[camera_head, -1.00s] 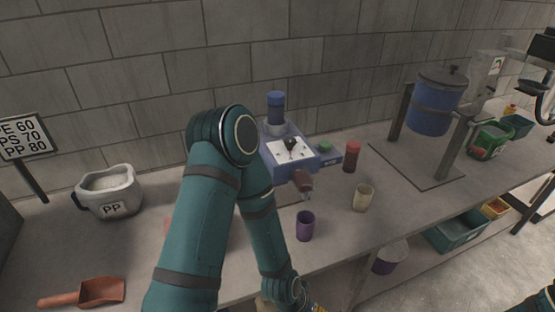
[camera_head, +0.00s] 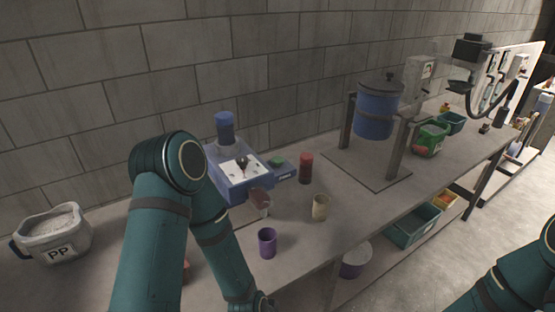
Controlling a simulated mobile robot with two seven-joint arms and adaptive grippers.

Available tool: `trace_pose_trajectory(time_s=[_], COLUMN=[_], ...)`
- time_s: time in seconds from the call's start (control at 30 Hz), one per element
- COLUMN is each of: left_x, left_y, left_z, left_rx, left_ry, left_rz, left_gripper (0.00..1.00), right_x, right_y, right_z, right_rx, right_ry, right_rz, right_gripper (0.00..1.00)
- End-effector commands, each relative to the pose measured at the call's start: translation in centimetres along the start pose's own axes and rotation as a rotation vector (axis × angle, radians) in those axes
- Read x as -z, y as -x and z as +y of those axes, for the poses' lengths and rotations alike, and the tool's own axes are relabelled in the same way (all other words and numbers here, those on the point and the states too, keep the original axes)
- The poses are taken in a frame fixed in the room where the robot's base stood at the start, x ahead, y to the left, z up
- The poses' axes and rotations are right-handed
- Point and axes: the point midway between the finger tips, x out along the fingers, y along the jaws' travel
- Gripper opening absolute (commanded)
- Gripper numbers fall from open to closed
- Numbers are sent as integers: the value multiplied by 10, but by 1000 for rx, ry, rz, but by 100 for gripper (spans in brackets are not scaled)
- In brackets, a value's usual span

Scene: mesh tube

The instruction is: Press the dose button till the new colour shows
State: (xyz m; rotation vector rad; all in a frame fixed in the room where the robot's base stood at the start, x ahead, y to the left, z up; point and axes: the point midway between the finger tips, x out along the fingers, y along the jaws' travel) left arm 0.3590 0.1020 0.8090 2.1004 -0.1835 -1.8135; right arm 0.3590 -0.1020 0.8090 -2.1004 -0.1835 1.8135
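A blue dosing machine (camera_head: 238,190) with a white top plate stands on the bench left of centre. A blue bottle (camera_head: 225,129) sits upright on it. A small blue box with a green button (camera_head: 277,161) joins its right side. A brown spout (camera_head: 260,199) sticks out at its front. A purple cup (camera_head: 267,242) stands in front of the spout, and a beige cup (camera_head: 320,207) stands to its right. A red pot (camera_head: 305,168) stands right of the button. My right gripper is out of view.
A white PP bucket (camera_head: 55,235) stands at the left. A blue drum (camera_head: 376,110) hangs on a stand behind the cups. Green bins (camera_head: 431,138) stand farther right, and teal bins (camera_head: 413,226) lie on the lower shelf. The bench between cups and stand is clear.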

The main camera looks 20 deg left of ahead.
Motion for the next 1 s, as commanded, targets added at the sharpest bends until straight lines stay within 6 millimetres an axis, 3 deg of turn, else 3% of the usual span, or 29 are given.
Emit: trace_pose_trajectory(time_s=[0.17,0.2,0.37,0.4,1.0], left_x=[0,0,0,0,0], left_y=[0,0,0,0,0], left_z=[0,0,0,0,0], left_rx=[0,0,0,0,0], left_ry=[0,0,0,0,0], left_rz=[0,0,0,0,0], left_gripper=[68,62,6,0,0], right_x=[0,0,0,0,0], right_y=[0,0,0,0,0], right_z=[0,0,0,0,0], right_rx=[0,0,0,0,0], right_ry=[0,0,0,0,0], right_rz=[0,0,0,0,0], right_gripper=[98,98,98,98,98])
